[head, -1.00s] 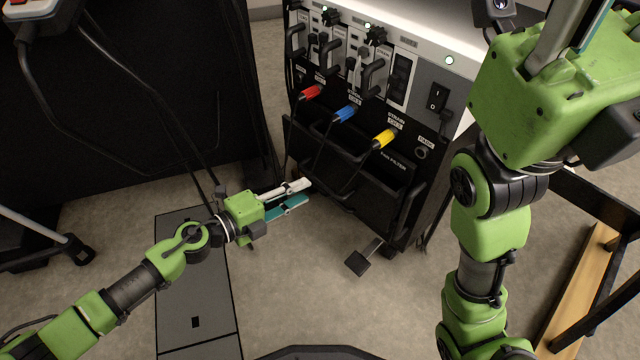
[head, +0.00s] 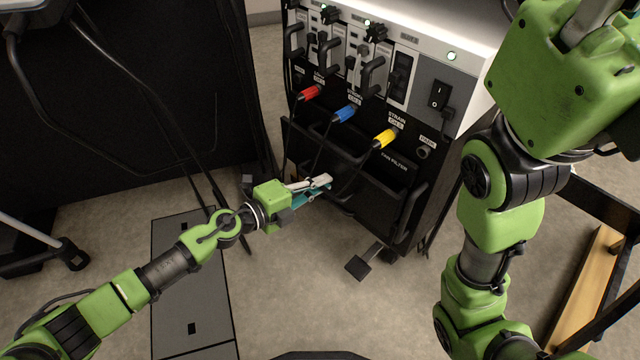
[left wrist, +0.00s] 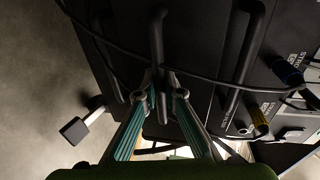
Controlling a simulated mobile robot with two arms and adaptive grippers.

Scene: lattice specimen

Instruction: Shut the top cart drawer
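The black cart (head: 375,205) stands in the middle of the head view. Below its coloured plugs, a black drawer (head: 372,176) appears to stand out from the cart face; how far is hard to tell in the dark. My left gripper (head: 326,184) is low in front of the cart's drawers. In the left wrist view, its teal-lined fingers (left wrist: 164,92) are apart, with a black bar handle (left wrist: 157,45) between or just beyond their tips. Contact cannot be told. My right gripper's body (head: 555,80) is at the upper right; its fingers are mostly cut off.
Red (head: 310,93), blue (head: 345,114) and yellow (head: 384,138) plugs with hanging black cables are above the drawer. A pedal-like foot (head: 360,264) juts out at the cart's base. A wood-and-black frame (head: 580,290) stands at right.

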